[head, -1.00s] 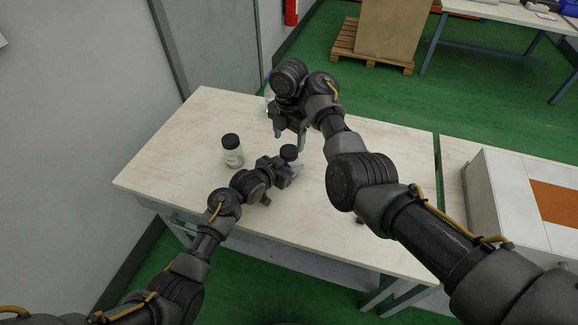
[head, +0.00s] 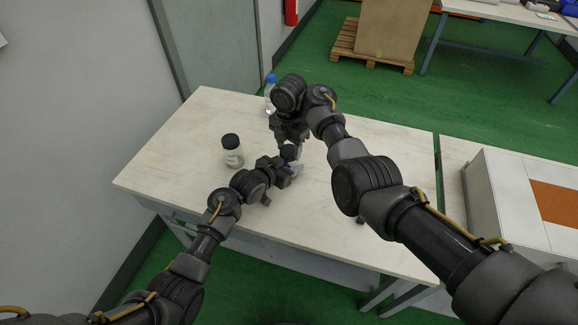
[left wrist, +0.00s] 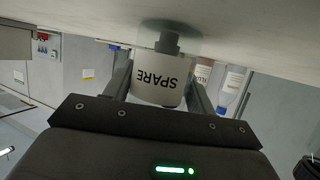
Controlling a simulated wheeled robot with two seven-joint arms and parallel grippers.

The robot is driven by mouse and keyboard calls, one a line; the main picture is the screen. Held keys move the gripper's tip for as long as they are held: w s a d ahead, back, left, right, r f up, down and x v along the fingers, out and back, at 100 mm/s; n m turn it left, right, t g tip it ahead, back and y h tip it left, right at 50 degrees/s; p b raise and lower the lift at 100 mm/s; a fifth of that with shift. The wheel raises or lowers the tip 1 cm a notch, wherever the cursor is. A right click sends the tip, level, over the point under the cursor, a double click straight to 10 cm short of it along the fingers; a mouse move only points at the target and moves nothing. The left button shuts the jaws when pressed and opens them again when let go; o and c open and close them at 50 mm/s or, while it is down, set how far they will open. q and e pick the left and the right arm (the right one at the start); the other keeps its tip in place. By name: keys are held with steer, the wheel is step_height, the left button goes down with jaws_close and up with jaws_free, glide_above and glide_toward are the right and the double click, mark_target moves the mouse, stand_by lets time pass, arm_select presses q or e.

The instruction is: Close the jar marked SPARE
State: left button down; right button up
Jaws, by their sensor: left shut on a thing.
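The jar marked SPARE (left wrist: 158,80) is between the fingers of my left gripper in the left wrist view, which shows it upside down. My left gripper (head: 290,170) is shut on this jar at the table. A black lid (head: 289,152) shows at the jar's top in the head view; whether it is seated cannot be told. My right gripper (head: 291,143) is right over the lid, its fingers close around it. Whether they touch or grip the lid cannot be made out.
Another jar with a black lid (head: 232,150) stands on the table to the left. A clear bottle with a blue cap (head: 270,82) stands at the back, partly hidden by my right arm. The table's (head: 165,160) left part is clear. A white and orange box (head: 510,205) is at right.

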steer(key=shift+c, duration=0.7)
steer(key=m, duration=0.4)
steer(key=shift+m, duration=0.3)
steer(key=m, duration=0.5)
steer(key=o, duration=1.1)
steer(key=shift+r, duration=0.1)
